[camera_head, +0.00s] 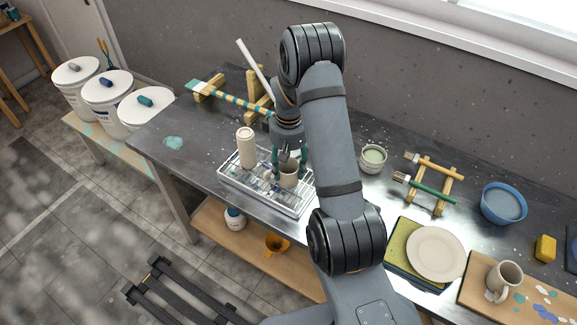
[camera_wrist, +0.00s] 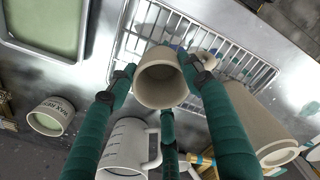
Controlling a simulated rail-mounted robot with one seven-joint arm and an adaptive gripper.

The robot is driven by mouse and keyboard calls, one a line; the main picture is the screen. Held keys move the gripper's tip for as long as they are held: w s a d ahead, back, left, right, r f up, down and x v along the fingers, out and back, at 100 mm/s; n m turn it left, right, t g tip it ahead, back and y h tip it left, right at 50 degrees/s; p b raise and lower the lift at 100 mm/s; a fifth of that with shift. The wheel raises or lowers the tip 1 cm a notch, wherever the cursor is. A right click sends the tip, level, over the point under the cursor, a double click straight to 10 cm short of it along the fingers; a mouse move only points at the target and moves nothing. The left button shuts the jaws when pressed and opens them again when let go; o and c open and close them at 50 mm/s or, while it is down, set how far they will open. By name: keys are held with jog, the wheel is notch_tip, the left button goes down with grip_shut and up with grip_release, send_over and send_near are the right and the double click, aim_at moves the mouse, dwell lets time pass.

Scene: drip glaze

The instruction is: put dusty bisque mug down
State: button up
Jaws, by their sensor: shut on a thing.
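The dusty bisque mug (camera_head: 289,176) is a small beige cup at the right part of the wire rack (camera_head: 265,201). My gripper (camera_head: 290,157) is shut on it from above, and it looks roughly upright. I cannot tell whether the mug's base touches the wires.
A tall beige cylinder (camera_head: 247,150) stands at the rack's left part, close to the mug. A wax resist jar (camera_head: 373,158) is to the right. A brush stand (camera_head: 432,182), blue bowl (camera_head: 503,203), plate (camera_head: 436,251) and another mug (camera_head: 505,277) stand further right.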

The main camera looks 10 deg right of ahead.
jog(key=shift+f, duration=0.25)
jog(key=o, duration=1.5)
jog(key=shift+r, duration=0.1)
jog(key=shift+o, duration=0.2)
notch_tip(320, 180, up, 12)
jog(key=shift+r+b, duration=0.2)
jog(key=shift+b, duration=0.15)
jog(key=shift+f, duration=0.1)
notch_tip(320, 180, down, 12)
jog(key=shift+s+r+p, duration=0.1)
jog(key=shift+r+p, duration=0.1)
jog(key=shift+p, duration=0.35)
jog(key=shift+w+r, duration=0.1)
jog(key=shift+w, duration=0.1)
jog(key=shift+r+b, duration=0.7)
jog(key=shift+r, duration=1.05)
